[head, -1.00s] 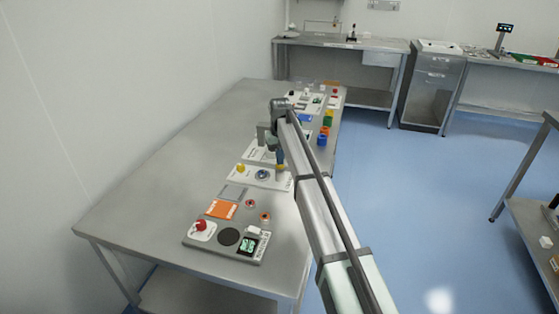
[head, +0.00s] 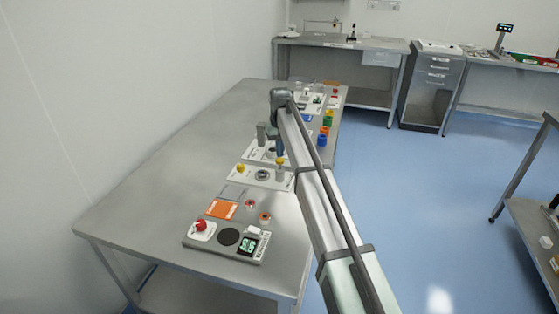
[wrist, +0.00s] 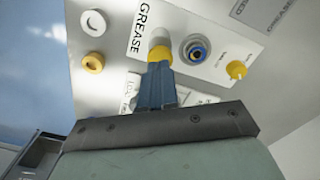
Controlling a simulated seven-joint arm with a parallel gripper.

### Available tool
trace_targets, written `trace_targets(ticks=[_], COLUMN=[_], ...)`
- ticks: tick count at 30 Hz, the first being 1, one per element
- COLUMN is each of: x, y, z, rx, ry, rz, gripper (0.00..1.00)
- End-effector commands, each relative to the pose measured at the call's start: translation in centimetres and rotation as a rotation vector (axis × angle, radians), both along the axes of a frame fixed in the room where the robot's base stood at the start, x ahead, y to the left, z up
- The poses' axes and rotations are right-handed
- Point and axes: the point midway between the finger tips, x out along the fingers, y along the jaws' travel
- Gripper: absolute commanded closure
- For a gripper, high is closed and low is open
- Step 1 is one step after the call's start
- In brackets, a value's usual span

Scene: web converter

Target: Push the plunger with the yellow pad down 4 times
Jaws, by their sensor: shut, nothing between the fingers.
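The plunger with the yellow pad (head: 280,161) stands upright on the white panel marked GREASE (wrist: 192,22), near the table's right edge. In the wrist view its yellow pad (wrist: 160,54) is right at my fingertips, with the pale plunger body (wrist: 158,37) beyond it. My gripper (head: 281,154) is shut and empty, with its blue fingers pointing down over the pad. In the wrist view my gripper (wrist: 160,68) has its fingertips overlapping the pad's near edge; I cannot tell whether they touch it.
A round dark-centred port (wrist: 195,50) and a yellow knob (wrist: 237,70) share the panel. A red button unit (head: 201,226) is at the table's near end. The table's left side (head: 165,165) is clear.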

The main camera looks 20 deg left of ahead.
Motion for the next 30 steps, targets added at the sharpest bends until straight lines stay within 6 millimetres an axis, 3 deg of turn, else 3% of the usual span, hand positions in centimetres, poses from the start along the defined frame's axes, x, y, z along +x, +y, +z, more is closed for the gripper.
trace_targets(ticks=[30], x=[0.0], y=[0.0], z=[-1.1], rx=[0.001], ry=[-0.001], rz=[0.000], gripper=[1.00])
